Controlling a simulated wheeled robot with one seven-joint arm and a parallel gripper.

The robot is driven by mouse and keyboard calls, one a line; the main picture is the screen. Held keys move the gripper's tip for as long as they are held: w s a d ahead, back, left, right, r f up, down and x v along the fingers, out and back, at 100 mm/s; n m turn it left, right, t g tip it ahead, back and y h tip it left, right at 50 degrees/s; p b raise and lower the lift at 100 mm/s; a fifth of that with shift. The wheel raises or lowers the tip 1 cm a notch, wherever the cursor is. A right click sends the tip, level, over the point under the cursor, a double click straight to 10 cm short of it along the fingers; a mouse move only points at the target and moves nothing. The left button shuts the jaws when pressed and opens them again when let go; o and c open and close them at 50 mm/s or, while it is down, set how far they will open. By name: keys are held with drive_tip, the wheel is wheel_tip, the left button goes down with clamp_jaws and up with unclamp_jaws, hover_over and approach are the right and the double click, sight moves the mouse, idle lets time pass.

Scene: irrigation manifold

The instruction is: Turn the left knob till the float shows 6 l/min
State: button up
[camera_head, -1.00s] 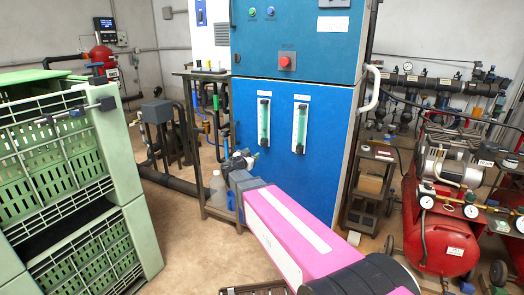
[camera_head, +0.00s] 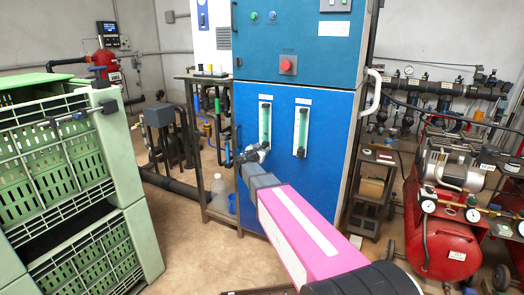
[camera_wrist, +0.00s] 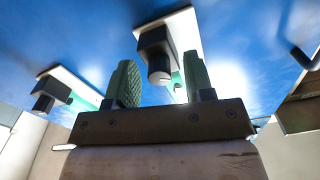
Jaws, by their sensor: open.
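The left flow meter (camera_head: 265,122) is a pale upright plate with a green tube on the blue cabinet door. The right flow meter (camera_head: 301,128) hangs beside it, its dark knob (camera_head: 299,152) showing at the bottom. My gripper (camera_head: 258,149) is at the lower end of the left meter and hides its knob there. In the wrist view, which seems upside down, the left knob (camera_wrist: 158,68) lies between my two open green fingers, with gaps on both sides. How deep it sits between them I cannot tell. The right knob (camera_wrist: 43,102) shows off to the left. The float is too small to read.
A red button (camera_head: 288,65) sits on the upper cabinet above the meters. A white handle (camera_head: 372,92) sticks out at the cabinet's right edge. Green crates (camera_head: 125,180) stand at left, a red compressor (camera_head: 440,245) at right. Bare floor shows between crates and cabinet.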

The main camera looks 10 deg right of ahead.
clamp_jaws()
drive_tip(key=shift+n, duration=0.4)
drive_tip(key=n, duration=1.9)
drive_tip(key=shift+n, duration=0.3)
drive_tip(key=shift+f+n, duration=0.1)
drive_tip(key=shift+n, duration=0.2)
